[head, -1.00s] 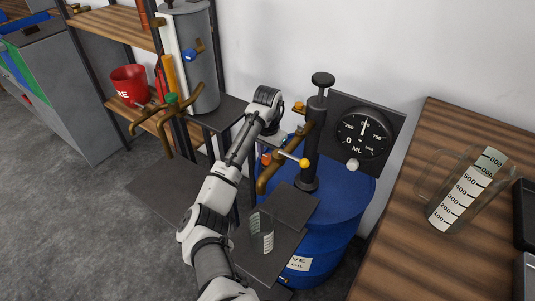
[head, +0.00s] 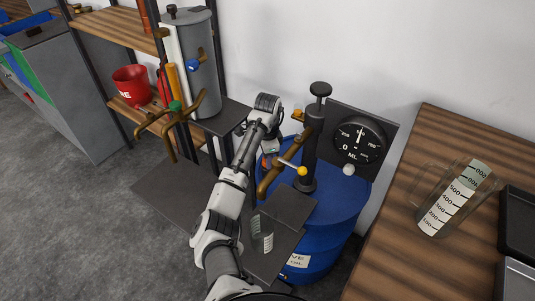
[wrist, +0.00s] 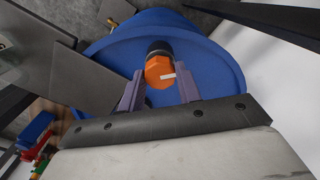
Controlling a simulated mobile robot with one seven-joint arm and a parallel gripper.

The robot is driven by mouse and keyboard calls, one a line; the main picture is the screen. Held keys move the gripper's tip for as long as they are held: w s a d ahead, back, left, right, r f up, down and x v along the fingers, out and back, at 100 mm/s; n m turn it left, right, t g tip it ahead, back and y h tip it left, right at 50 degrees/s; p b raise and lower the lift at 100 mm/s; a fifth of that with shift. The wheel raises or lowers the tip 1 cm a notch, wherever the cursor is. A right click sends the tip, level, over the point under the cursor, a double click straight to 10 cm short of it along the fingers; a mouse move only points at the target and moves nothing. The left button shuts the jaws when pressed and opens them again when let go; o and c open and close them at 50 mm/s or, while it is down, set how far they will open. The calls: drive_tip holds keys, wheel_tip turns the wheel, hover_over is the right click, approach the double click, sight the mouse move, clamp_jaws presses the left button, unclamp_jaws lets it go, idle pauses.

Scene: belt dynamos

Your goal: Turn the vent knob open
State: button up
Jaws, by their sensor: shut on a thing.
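The vent knob (wrist: 158,72) is an orange hex-sided knob with a white mark on its face. It sits on a black stem on top of the blue drum (wrist: 206,55). In the wrist view my gripper (wrist: 161,88) has one finger on each side of the knob and is shut on it. In the head view my gripper (head: 270,147) reaches down over the left side of the drum (head: 335,222), behind the pump pipe. There the knob (head: 266,161) is mostly hidden by the gripper and pipe.
A black pump column (head: 311,145) with a yellow-tipped lever (head: 302,171) rises close right of my gripper. A dial gauge (head: 358,138) stands behind it. A glass beaker (head: 262,238) sits on a dark shelf in front. A wooden table (head: 410,200) bounds the right.

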drive_tip(key=m+p, duration=0.1)
drive_tip(key=m, duration=0.3)
drive_tip(key=shift+r+m, duration=0.1)
drive_tip(key=shift+m, duration=0.2)
drive_tip(key=m, duration=0.3)
drive_tip(key=shift+m+p, duration=0.3)
drive_tip(key=shift+p, duration=0.1)
drive_tip(key=m, duration=0.3)
drive_tip(key=shift+m, duration=2.1)
drive_tip(key=o, duration=1)
drive_tip(key=shift+c, duration=0.2)
wheel_tip(320, 180, up, 14)
drive_tip(key=p, duration=0.1)
